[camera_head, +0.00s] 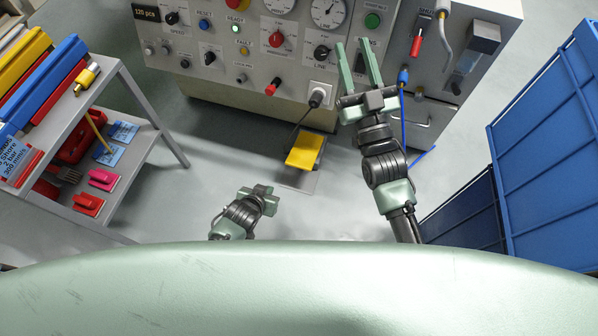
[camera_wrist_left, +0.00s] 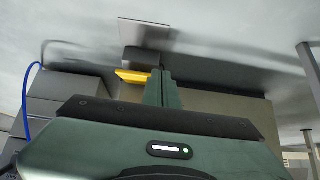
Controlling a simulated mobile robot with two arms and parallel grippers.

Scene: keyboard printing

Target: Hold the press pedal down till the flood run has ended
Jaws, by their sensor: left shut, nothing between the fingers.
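The press pedal (camera_head: 305,152) is a yellow plate low in front of the press, on a grey floor plate (camera_head: 296,181). In the left wrist view the yellow pedal (camera_wrist_left: 133,76) shows just left of the fingertips. My left gripper (camera_head: 260,193) is shut and empty, to the lower left of the pedal in the head view. Its closed fingers (camera_wrist_left: 162,75) overlap the pedal's right end in the wrist view; I cannot tell whether they touch it, or if it is pressed. My right gripper (camera_head: 358,48) is open and empty before the press panel (camera_head: 330,87).
The panel has dials, knobs, a green lamp (camera_head: 238,31) and a "120 pcs" display (camera_head: 146,13). A dark cable (camera_head: 303,122) runs down toward the pedal. A shelf cart (camera_head: 120,92) stands left, blue crates (camera_head: 550,140) right. Floor between is mostly clear.

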